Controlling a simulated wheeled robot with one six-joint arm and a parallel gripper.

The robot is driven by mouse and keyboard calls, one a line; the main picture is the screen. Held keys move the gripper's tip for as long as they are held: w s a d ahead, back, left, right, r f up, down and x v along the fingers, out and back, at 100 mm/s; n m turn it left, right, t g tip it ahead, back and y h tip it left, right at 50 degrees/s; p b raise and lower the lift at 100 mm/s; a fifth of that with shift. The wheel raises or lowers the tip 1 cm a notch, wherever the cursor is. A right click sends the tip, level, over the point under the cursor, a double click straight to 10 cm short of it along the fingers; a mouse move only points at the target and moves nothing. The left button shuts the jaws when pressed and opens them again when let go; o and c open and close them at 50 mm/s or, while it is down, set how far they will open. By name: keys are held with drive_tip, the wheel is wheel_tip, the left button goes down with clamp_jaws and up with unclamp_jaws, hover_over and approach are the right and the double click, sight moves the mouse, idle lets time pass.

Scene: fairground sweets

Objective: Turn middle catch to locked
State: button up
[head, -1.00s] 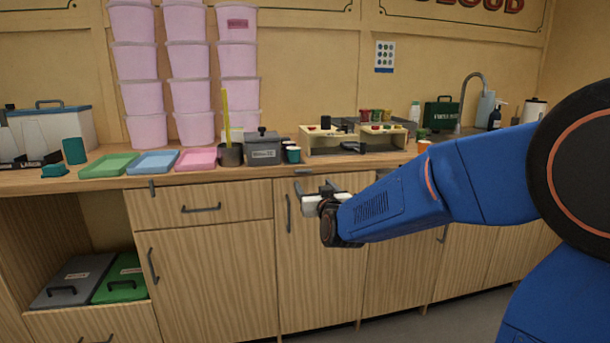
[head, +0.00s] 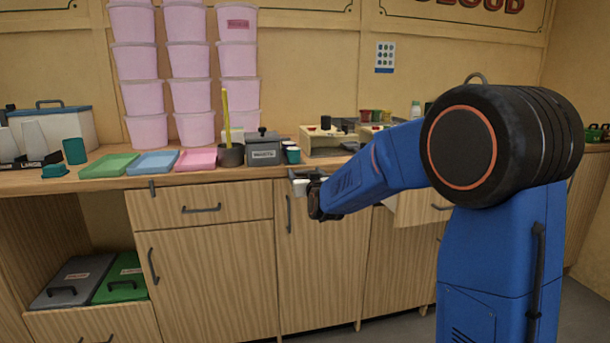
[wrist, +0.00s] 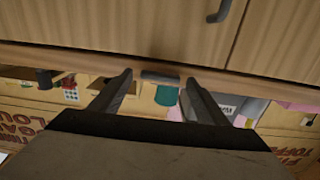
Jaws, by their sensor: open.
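The middle catch (wrist: 160,77) is a short dark grey bar at the counter's front edge, above a cabinet door. In the wrist view, which looks upside down, it lies level along the edge, between my fingertips as pictured. I cannot tell if the fingers touch it. My gripper (head: 303,182) is open and empty, close to the counter edge in the head view, where it largely hides this catch. Both fingers of it also show in the wrist view (wrist: 159,80). A left catch (head: 152,187) hangs upright above the left drawer.
The counter edge (head: 225,175) runs just above the cabinet doors. A grey bin (head: 263,150) and a teal cup (head: 293,155) stand close behind the middle catch. A door handle (head: 288,212) is below it. A drawer front (head: 422,208) at right appears to stand out.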

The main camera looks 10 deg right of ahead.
drive_tip(key=shift+c, duration=0.6)
drive_tip(key=c, duration=0.9)
drive_tip(key=shift+m, duration=0.4)
drive_tip(key=m, duration=0.3)
drive_tip(key=shift+f+m, duration=0.4)
drive_tip(key=m, duration=0.6)
drive_tip(key=f+m, duration=0.1)
drive_tip(key=m, duration=0.2)
drive_tip(key=shift+a+f, duration=0.1)
drive_tip(key=shift+a, duration=0.25)
drive_tip(key=m, duration=0.4)
drive_tip(key=shift+a+f, duration=0.15)
drive_tip(key=shift+a, duration=0.15)
drive_tip(key=shift+m, duration=0.3)
